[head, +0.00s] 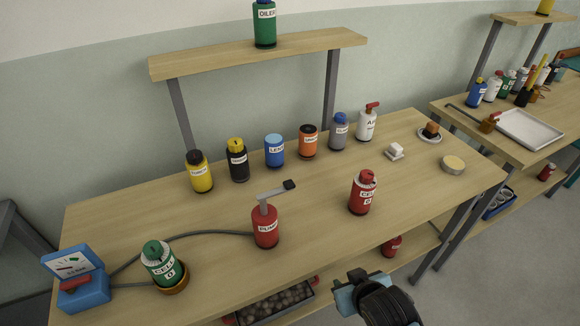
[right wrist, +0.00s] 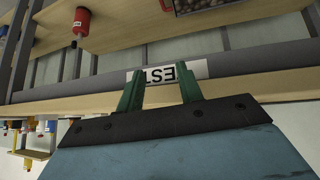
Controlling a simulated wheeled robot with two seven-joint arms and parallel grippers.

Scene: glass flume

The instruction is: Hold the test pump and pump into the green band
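The red pump (head: 266,230), labelled PUMP, stands upright on the wooden bench; its grey lever (head: 270,193) points right with a black grip (head: 290,185) at its end. A dark hose runs from the pump toward the blue gauge box (head: 85,290) at the far left. The gauge dial (head: 72,265) has a green patch; its reading is too small to tell. My right gripper (head: 352,294) is in front of the bench's front edge, apart from the pump. The right wrist view shows its green fingers (right wrist: 160,93) apart with nothing between them. My left gripper is out of view.
A green cell (head: 162,264) sits in an orange-brown ring beside the hose. A red cell (head: 362,193) stands right of the pump. Several bottles line the back under a raised shelf (head: 260,55). A crate (head: 275,303) is on the lower shelf. Bench space around the pump is clear.

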